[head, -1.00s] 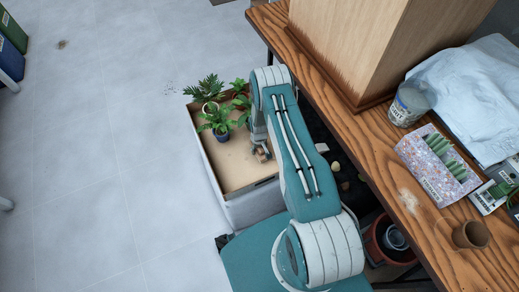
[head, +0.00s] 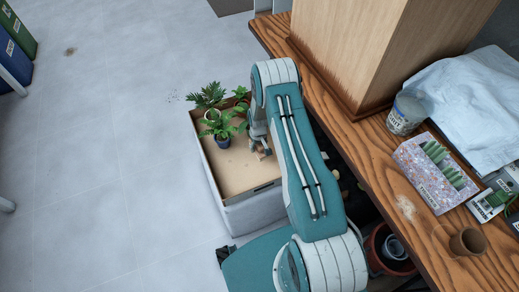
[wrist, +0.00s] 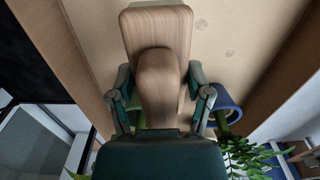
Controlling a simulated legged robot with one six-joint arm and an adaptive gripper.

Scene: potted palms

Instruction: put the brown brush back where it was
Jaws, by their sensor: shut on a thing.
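The brown brush (wrist: 158,75) fills the middle of the wrist view, with a rounded wooden handle and a wider wooden block behind it. My gripper (wrist: 160,108) is shut on it, one finger on each side. In the head view my gripper (head: 261,150) is over the right part of an open box (head: 243,195) with a tan floor; my arm partly covers it there. Only a small brown bit of the brush shows below the fingers. I cannot tell whether the brush touches the box floor. Bristles are not visible.
Potted palms, one in a blue pot (head: 222,141), stand in the box's far part, left of my gripper. The wooden table (head: 345,130) at right holds a jar (head: 406,115), a speckled box (head: 434,172) and a small brown pot (head: 467,242). Its edge is close to my arm.

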